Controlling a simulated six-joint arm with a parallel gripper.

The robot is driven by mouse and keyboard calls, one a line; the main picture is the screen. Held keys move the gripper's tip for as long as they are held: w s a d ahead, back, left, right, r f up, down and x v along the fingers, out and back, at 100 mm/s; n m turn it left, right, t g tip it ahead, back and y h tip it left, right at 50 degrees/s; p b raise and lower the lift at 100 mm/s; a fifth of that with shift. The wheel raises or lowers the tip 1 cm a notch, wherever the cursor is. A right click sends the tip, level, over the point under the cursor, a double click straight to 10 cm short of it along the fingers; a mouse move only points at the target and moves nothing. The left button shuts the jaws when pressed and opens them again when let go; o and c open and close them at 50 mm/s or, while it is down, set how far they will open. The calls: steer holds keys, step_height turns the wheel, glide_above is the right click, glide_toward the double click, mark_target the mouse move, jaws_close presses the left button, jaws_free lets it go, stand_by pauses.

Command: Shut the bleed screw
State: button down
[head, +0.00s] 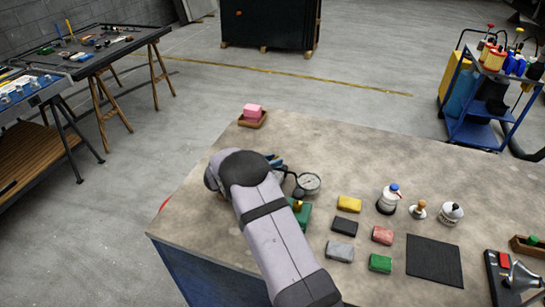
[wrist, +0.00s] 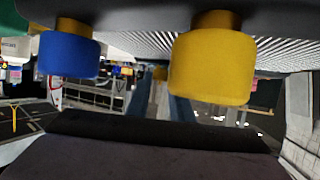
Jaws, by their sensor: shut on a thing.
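In the head view my gripper lies at the far end of my grey arm, mostly hidden behind it, beside a pressure gauge (head: 307,183) with a dark hose. In the wrist view two bluish fingers (wrist: 163,100) reach forward with a small tan, brass-looking piece (wrist: 160,73) between their tips. It looks like the bleed screw, but it is small and dim. A blue knob (wrist: 68,55) and a larger yellow knob (wrist: 210,70) show close to the camera, above the fingers. How far the screw is turned cannot be seen.
A green block with a brass knob (head: 299,208) stands close by my arm. Several coloured blocks, bottles (head: 389,198) and a dark mat (head: 434,260) cover the right of the bench. A pink block in a wooden tray (head: 252,115) stands at the back corner. The bench's left corner is clear.

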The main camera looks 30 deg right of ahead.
steer(key=shift+w+m+g+h+b, duration=0.2)
steer(key=shift+m+g+h+b, duration=0.25)
steer(key=shift+m+g, duration=0.55)
steer(key=shift+r, duration=0.1)
steer(key=c, duration=1.6)
jaws_free()
steer(key=shift+a, duration=0.15)
steer(key=b+v, duration=0.2)
steer(key=v, duration=0.3)
steer(key=shift+a+r, duration=0.1)
steer(key=shift+a, duration=0.25)
steer(key=shift+s+a+r+b, duration=0.25)
steer(key=shift+a+r+b, duration=0.1)
steer(key=shift+a, duration=0.25)
steer(key=shift+o, duration=0.2)
